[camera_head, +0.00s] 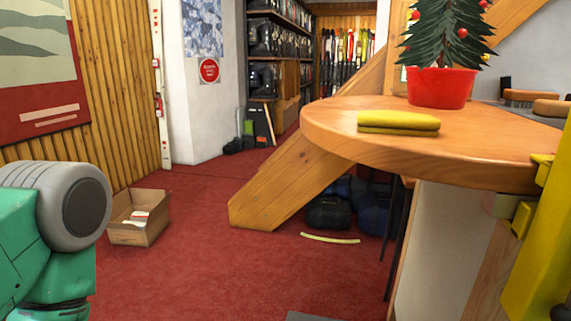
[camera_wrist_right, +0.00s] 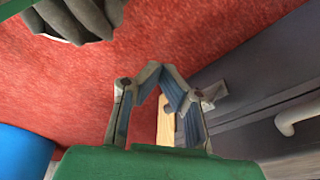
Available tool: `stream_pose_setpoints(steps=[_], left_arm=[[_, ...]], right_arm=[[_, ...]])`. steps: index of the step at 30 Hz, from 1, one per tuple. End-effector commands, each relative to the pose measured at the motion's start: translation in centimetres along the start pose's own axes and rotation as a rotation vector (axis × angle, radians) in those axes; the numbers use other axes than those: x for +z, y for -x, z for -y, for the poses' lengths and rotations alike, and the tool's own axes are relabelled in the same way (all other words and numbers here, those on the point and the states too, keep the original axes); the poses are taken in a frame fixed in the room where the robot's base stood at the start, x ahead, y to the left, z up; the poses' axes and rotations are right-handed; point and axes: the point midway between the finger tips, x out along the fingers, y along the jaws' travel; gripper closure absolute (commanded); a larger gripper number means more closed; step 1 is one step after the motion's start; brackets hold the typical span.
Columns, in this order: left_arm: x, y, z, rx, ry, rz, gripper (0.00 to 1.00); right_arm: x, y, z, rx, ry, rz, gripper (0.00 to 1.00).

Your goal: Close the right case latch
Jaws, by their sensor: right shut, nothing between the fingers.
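My right gripper (camera_wrist_right: 157,72) shows in the right wrist view, its two fingers shut at the tips with nothing between them. A dark grey case-like body (camera_wrist_right: 255,75) is right of the fingers; I cannot tell for sure that it is the case. A small light grey bracket (camera_wrist_right: 213,94) on it lies close beside the right finger; whether it is the latch, or touches the finger, I cannot tell. A pale curved handle (camera_wrist_right: 298,115) is farther right. The head view shows neither the case latch nor either gripper.
A wooden counter (camera_head: 470,155) at the right holds a folded yellow cloth (camera_head: 398,122) and a red pot (camera_head: 440,88) with a small tree. A yellow structure (camera_head: 540,245) stands at the right edge. A cardboard box (camera_head: 138,218) sits on open red carpet. The wrist view shows a blue rounded object (camera_wrist_right: 22,152).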

Motion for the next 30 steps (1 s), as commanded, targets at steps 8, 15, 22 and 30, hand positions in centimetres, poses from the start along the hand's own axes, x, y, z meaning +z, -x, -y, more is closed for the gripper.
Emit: stream_pose_setpoints(steps=[8, 15, 22, 30], left_arm=[[0.0, 0.0, 0.0, 0.0, 0.0, 0.0, 0.22], [0.0, 0.0, 0.0, 0.0, 0.0, 0.0, 0.22], [0.0, 0.1, 0.0, 0.0, 0.0, 0.0, 0.22], [0.0, 0.2, 0.0, 0.0, 0.0, 0.0, 0.22]], right_arm=[[0.0, 0.0, 0.0, 0.0, 0.0, 0.0, 1.0], [-0.1, 0.1, 0.1, 0.0, 0.0, 0.0, 1.0], [-0.4, 0.5, 0.5, 0.0, -0.001, 0.0, 1.0], [-1.0, 1.2, 1.2, -0.001, 0.0, -0.001, 1.0]])
